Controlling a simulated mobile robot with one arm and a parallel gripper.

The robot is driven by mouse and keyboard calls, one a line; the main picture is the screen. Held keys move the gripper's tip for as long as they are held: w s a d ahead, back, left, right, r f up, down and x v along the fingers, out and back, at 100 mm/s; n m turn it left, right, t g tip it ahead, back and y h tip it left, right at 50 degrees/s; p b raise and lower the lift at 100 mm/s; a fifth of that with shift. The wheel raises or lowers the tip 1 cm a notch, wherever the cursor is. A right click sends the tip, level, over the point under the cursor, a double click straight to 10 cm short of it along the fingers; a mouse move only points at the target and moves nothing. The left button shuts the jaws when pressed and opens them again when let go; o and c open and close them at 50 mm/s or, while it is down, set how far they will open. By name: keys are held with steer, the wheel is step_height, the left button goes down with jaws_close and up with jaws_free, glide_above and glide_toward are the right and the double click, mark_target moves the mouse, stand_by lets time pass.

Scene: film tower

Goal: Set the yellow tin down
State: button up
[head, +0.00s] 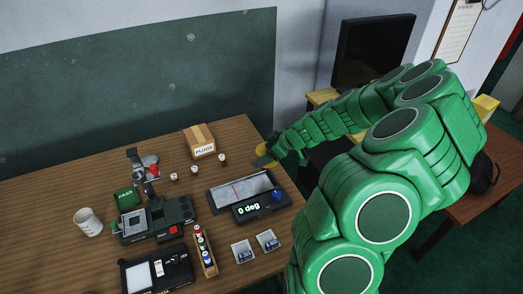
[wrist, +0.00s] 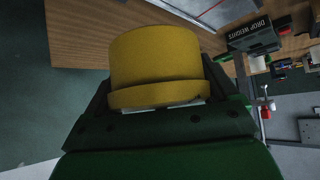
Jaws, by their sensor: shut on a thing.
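The yellow tin (wrist: 157,58) fills the upper middle of the wrist view. It is a short round tin with a wider rim on the side toward me. My gripper (wrist: 158,88) is shut on it, with dark fingers at its left and right sides. In the head view, my green arm reaches in from the right, and my gripper (head: 267,157) is near the far right edge of the wooden table (head: 235,140). Only a small yellow patch shows there. I cannot tell the tin's height above the table.
A levelled device reading "0 deg" (head: 262,208) stands close to my gripper. A box marked PLUGS (head: 199,142) and small capped pieces stand left of it. Bare wood lies between the box and my gripper.

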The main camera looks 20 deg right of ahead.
steer(key=shift+s+a+r, duration=0.2)
steer(key=shift+s+r, duration=0.1)
steer(key=shift+s, duration=0.4)
steer(key=shift+s+a+r, duration=0.2)
steer(key=shift+s+r, duration=0.15)
steer(key=shift+s, duration=0.4)
steer(key=shift+s+a+r, duration=0.2)
steer(key=shift+s+r, duration=0.1)
steer(key=shift+s, duration=0.4)
steer(key=shift+w, duration=0.1)
steer(key=shift+w+a+f, duration=0.1)
steer(key=shift+w+f, duration=0.1)
steer(key=shift+f, duration=0.05)
steer(key=w+a+f+n+g+y, duration=0.2)
steer(key=w+a+n+g, duration=0.15)
steer(key=w+a, duration=1.4)
steer(key=a+r+n+g, duration=0.3)
steer(key=a+n, duration=0.2)
steer(key=a, duration=2.4)
steer(key=shift+w+a+f, duration=0.85)
steer(key=shift+w+f, duration=0.75)
steer(key=shift+w, duration=0.6)
steer(key=shift+w+a+f, duration=0.9)
steer(key=shift+w+f, duration=0.7)
steer(key=shift+w, duration=0.55)
steer(key=shift+w+a+f, duration=0.85)
steer(key=shift+w+f, duration=0.75)
steer(key=shift+w, duration=0.6)
